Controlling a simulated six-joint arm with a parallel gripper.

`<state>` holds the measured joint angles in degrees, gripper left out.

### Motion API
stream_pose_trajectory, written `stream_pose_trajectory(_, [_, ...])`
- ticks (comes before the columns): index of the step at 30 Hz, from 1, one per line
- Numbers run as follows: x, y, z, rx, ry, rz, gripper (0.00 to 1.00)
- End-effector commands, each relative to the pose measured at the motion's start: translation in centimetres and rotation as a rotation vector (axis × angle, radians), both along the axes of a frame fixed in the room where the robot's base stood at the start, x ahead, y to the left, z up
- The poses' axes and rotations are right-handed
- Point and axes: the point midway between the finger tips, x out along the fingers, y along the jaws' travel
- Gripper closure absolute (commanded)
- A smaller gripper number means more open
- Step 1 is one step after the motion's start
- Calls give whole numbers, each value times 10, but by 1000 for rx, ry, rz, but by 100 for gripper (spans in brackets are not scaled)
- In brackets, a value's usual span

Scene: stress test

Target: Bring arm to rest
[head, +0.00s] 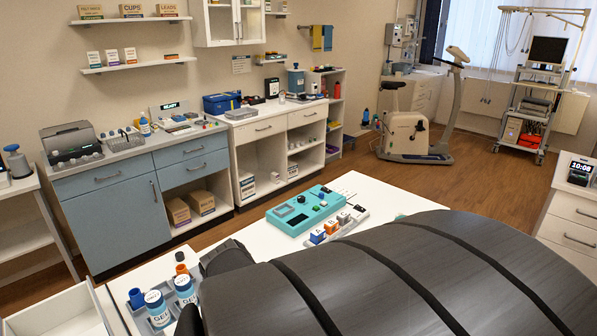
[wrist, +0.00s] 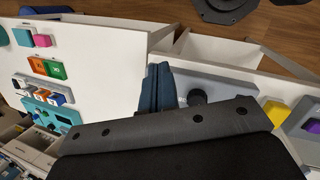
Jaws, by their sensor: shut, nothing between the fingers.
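My gripper (wrist: 159,88) shows in the wrist view as two dark blue fingers side by side, closed together with nothing between them. They point over the white table (wrist: 110,45). My dark grey arm fills the lower right of the head view, low over the white table (head: 375,190), and hides much of it. I cannot make out the fingertips in the head view. A dark wrist part of mine covers the lower middle of the wrist view.
A teal device (head: 303,209) and a strip of coloured blocks (head: 336,228) lie beside my arm. Labelled jars (head: 157,308) and a blue cup (head: 136,298) stand at lower left. An open white drawer (head: 60,312) is farther left. A yellow block (wrist: 275,113) is right of the fingers.

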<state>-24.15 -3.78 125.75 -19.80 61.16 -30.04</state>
Motion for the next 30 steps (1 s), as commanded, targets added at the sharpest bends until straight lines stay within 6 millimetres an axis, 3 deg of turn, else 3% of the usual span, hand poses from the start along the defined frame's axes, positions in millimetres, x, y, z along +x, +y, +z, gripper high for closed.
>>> stream_pose_trajectory(6, [0,-27,-2,-13,-23,-123,100])
stream_pose_trajectory(12, [-2,-42,-3,-20,-35,-192,100])
stream_pose_trajectory(30, [-2,-43,-3,-22,-37,-199,100])
